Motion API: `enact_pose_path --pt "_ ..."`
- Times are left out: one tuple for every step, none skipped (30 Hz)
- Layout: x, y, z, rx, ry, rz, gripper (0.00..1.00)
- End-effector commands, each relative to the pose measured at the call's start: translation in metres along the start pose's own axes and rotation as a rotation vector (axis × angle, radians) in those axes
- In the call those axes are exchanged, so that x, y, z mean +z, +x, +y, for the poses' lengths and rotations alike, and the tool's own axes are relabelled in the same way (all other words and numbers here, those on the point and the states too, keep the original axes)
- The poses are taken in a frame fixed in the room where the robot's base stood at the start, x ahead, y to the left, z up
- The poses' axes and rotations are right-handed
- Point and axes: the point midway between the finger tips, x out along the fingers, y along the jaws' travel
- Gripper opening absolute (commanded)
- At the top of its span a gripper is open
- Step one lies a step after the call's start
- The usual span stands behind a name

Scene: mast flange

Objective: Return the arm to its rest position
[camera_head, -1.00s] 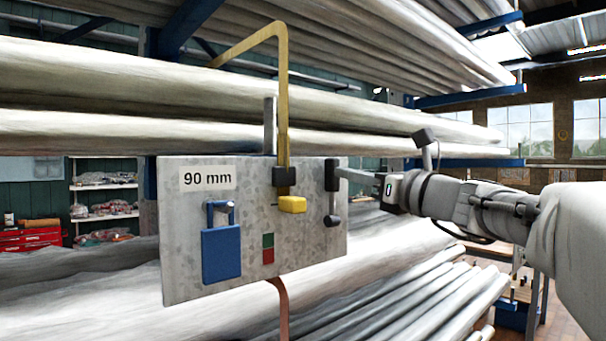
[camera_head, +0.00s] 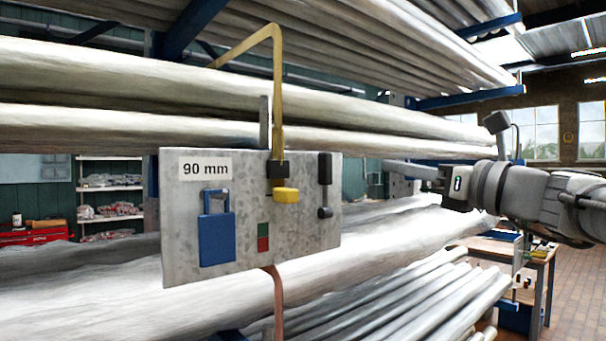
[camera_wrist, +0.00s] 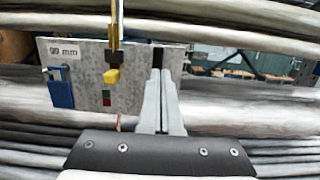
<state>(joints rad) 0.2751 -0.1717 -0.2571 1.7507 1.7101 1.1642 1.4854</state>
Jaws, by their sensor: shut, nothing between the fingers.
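My gripper (camera_head: 388,164) is to the right of the grey metal plate in the head view, apart from it. Its fingers are shut with nothing between them; they also show closed together in the wrist view (camera_wrist: 163,76). The plate (camera_head: 240,235) carries a "90 mm" label, a blue padlock (camera_head: 216,232), a yellow block (camera_head: 285,196) under a yellow bent bar (camera_head: 277,90), and a black-handled lever (camera_head: 325,170) at its right. In the wrist view the fingers overlap the plate's right part and hide some of the lever.
Long pale pipes (camera_head: 400,245) lie on racks behind, above and below the plate. Blue rack arms (camera_head: 470,96) stick out at the right. A workbench (camera_head: 520,255) stands lower right. Open room lies between the plate and my gripper.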

Motion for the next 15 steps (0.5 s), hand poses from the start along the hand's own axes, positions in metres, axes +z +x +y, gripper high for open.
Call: enact_pose_path --pt "0.0 -0.006 0.0 0.0 -0.002 -0.001 0.0" --pt "0.001 -0.009 0.0 -0.001 -0.002 0.0 0.0" --pt "0.001 -0.011 0.0 -0.001 -0.002 0.001 0.0" --pt "0.002 -0.013 0.0 -0.001 -0.002 0.001 0.0" --pt "0.002 -0.014 0.0 -0.001 -0.001 0.001 0.0" --pt "0.002 -0.015 0.0 0.0 -0.001 0.001 0.0" --pt "0.002 -0.015 0.0 0.0 -0.001 0.001 0.0" --pt "0.002 -0.015 0.001 0.001 -0.003 0.003 0.0" --pt "0.0 -0.015 0.002 0.004 -0.011 0.01 0.0" --pt "-0.003 -0.015 0.005 0.007 -0.023 0.02 0.0" --pt "-0.007 -0.014 0.008 0.011 -0.041 0.036 0.0" --pt "-0.016 -0.014 0.015 0.021 -0.076 0.065 0.0" --pt "-0.024 -0.013 0.021 0.031 -0.111 0.093 0.0" --pt "-0.035 -0.013 0.028 0.045 -0.153 0.126 0.0" --pt "-0.05 -0.014 0.04 0.068 -0.22 0.177 0.0"
